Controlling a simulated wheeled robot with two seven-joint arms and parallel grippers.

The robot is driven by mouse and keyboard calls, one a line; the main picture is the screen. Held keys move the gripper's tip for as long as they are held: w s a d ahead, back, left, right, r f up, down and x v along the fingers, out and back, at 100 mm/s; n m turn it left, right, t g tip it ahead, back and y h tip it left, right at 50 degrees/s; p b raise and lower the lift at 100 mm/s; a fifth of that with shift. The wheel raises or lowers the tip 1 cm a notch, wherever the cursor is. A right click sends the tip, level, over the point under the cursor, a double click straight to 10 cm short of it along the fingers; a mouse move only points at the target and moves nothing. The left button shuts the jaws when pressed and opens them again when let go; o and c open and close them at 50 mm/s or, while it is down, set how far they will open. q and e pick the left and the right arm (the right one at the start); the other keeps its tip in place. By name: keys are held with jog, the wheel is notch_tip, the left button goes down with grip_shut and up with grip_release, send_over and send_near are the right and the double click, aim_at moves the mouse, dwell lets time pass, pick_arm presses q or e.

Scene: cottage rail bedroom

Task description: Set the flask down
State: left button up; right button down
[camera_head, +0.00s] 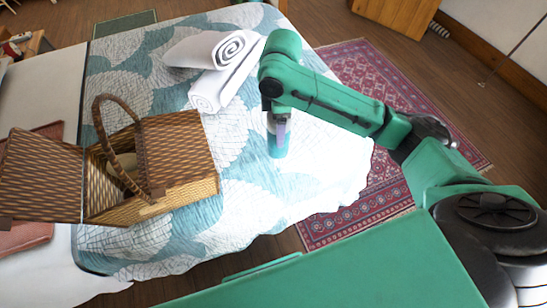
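The flask (278,151) is a teal cylinder at the right part of the bed, standing roughly upright. My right gripper (278,128) points down from the end of my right arm over the flask's upper part. One grey finger overlaps the flask's near side; the other finger is hidden, so I cannot tell whether the fingers press on it. I also cannot tell whether the flask's base touches the quilt. My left gripper is not in view.
The bed has a teal and white patterned quilt (245,205). An open wicker basket (180,160) with a raised handle and lid stands left of the flask. Rolled white towels (222,85) lie behind it. The quilt between basket and flask is clear. A red rug (350,65) covers the floor.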

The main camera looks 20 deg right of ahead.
jog(key=w+a+r+n, duration=0.3)
jog(key=r+n, duration=0.2)
jog(key=n, duration=0.7)
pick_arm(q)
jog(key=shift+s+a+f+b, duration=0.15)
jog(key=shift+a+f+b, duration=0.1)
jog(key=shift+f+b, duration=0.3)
pick_arm(e)
notch_tip(320, 180, down, 20)
jog(key=shift+w, duration=0.25)
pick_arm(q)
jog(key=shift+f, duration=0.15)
pick_arm(e)
jog(key=shift+f, duration=0.2)
grip_release()
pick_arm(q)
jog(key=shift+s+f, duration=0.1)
pick_arm(e)
notch_tip(320, 180, up, 12)
jog(key=shift+r, duration=0.2)
jog(key=shift+s+f, duration=0.1)
